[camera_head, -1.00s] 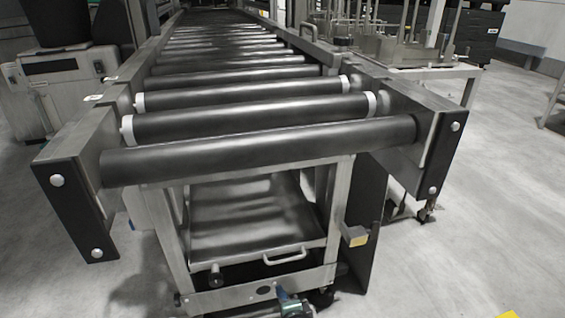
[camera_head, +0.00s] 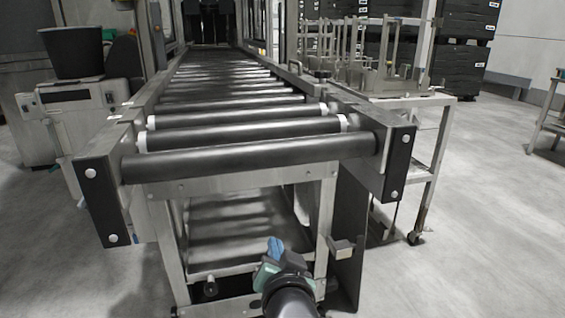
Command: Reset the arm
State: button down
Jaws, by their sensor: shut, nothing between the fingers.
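My arm shows at the bottom middle of the head view, a dark link with teal parts. At its far end is my gripper (camera_head: 276,246), small and blue. It looks shut and empty. It is in front of the lower frame of the roller conveyor (camera_head: 255,163), below the nearest roller, and appears apart from it. The fingers are too small to make out in detail.
A cart (camera_head: 410,100) with upright metal fixtures stands to the right of the conveyor. Black crates (camera_head: 465,55) are stacked behind it. A grey machine (camera_head: 75,115) stands at left. Open floor (camera_head: 480,230) lies at right.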

jog(key=s+r+n+t+h, duration=0.1)
jog(key=s+r+t, duration=0.4)
jog(key=r, duration=0.8)
jog(key=s+d+r+n+t, duration=0.1)
jog(key=s+r+n+t, duration=0.15)
jog(key=s+r, duration=0.8)
jog(key=s+r+n+t+h, duration=0.1)
jog(key=s+r+t, duration=0.35)
jog(key=r, duration=1.15)
notch_tip(320, 180, up, 38)
jog(key=p, duration=3.8)
jog(key=shift+w+r+t+p, duration=0.2)
jog(key=shift+r+t+p, duration=0.05)
jog(key=shift+t+p, duration=0.15)
jog(key=shift+d, duration=0.1)
